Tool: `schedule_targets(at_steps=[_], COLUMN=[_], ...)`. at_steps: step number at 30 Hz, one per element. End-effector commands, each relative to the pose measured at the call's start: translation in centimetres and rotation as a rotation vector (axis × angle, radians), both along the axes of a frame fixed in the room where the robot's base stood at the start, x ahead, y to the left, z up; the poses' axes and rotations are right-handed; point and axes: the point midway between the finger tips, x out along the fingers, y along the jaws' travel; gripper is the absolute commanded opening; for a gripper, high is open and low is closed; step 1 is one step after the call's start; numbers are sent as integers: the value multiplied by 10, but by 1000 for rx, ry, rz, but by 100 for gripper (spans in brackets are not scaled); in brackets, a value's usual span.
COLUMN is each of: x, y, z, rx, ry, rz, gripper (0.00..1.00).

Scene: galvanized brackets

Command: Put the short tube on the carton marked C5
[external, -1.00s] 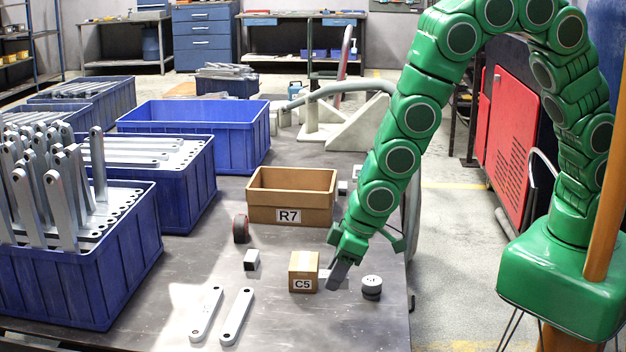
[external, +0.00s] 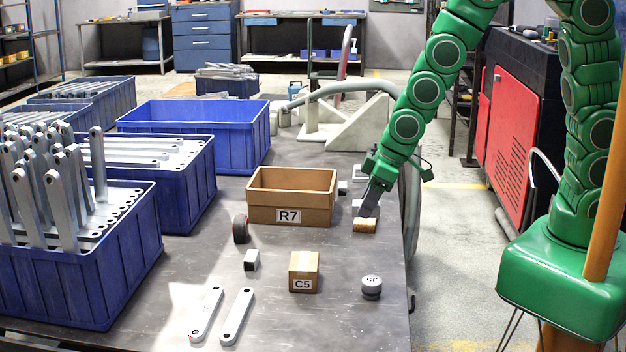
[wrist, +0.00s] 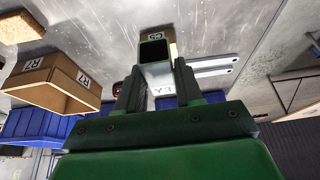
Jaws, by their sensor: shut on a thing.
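The short tube (wrist: 158,75) is light grey and square with a dark open end. My gripper (wrist: 158,66) is shut on it, one finger on each side. In the external view my gripper (external: 370,203) is raised at the right of the table, with the tube (external: 357,206) showing pale beside the fingers. The carton marked C5 (external: 304,277) is a small brown box standing upright, left of and nearer the camera than my gripper. In the wrist view the C5 carton (wrist: 173,42) is partly hidden behind the tube.
A cork-coloured block (external: 366,225) shows just below my gripper. The R7 box (external: 290,200) stands open behind C5. A grey cylinder (external: 371,288), a small dark-ended block (external: 252,260) and two flat brackets (external: 222,316) surround C5. Blue bins (external: 195,135) fill the left.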

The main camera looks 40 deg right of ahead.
Motion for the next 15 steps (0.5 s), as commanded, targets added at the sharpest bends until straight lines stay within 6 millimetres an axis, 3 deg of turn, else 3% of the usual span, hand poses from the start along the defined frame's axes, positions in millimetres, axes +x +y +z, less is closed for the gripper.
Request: schedule_targets(at_steps=[15], x=[38], y=[29], z=[-21], rx=[0], ry=[1], rz=[-1], gripper=[4])
